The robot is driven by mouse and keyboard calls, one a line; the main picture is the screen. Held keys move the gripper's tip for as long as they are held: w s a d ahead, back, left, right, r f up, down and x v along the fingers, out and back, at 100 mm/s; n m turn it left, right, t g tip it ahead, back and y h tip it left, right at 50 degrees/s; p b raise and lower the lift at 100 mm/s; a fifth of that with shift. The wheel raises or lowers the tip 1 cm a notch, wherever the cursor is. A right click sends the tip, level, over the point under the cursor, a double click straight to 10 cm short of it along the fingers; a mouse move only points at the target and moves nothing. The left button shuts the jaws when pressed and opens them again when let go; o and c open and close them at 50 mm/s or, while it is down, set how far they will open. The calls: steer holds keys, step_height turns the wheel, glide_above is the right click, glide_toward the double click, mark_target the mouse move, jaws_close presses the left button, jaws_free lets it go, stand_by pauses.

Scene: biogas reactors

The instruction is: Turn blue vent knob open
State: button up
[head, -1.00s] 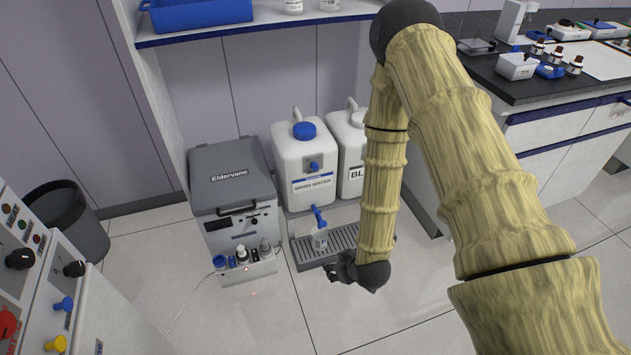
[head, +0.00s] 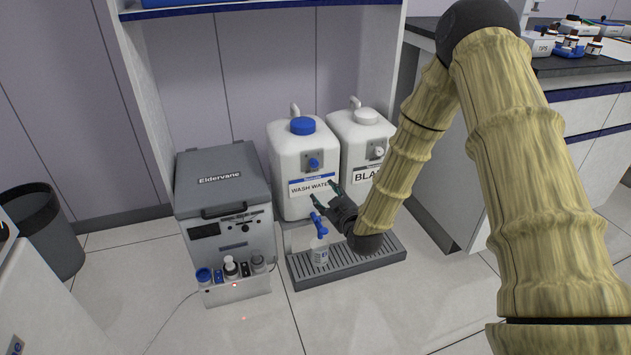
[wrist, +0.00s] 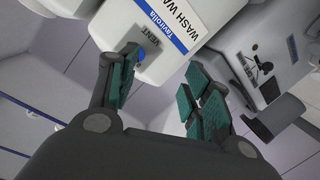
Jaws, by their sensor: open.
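The blue vent knob (head: 313,163) sits on the front of the white wash water container (head: 292,205), above its label. In the wrist view the blue knob (wrist: 140,55) shows next to the word VENT, partly hidden by the left finger. My gripper (head: 325,193) is open and empty, in front of the container's label and lower than the knob in the head view. In the wrist view my gripper (wrist: 157,82) has its fingers spread, with the knob by the left finger and not centred between them. I cannot tell whether that finger touches it.
A second white container (head: 360,138) with a pale knob stands to the right. The grey Eldervane box (head: 222,175) with small bottles is to the left. A shelf (head: 260,6) runs above.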

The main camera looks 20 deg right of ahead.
mark_target(315, 165)
steer(key=w+b, duration=0.2)
steer(key=w, duration=0.2)
steer(key=w+r+t+b, duration=0.1)
steer(key=w+b, duration=0.2)
steer(key=w, duration=0.1)
steer(key=w+t+b, duration=0.1)
steer(key=w+b, duration=0.1)
steer(key=w, duration=0.2)
steer(key=shift+w+d+r+n, duration=0.15)
steer(key=shift+d+r+n, duration=0.2)
steer(key=shift+d+n, duration=0.05)
steer(key=shift+w+a+r+b, duration=0.15)
steer(key=shift+w+b, duration=0.3)
steer(key=shift+w, duration=0.45)
steer(key=shift+c, duration=0.5)
steer(key=c, duration=0.9)
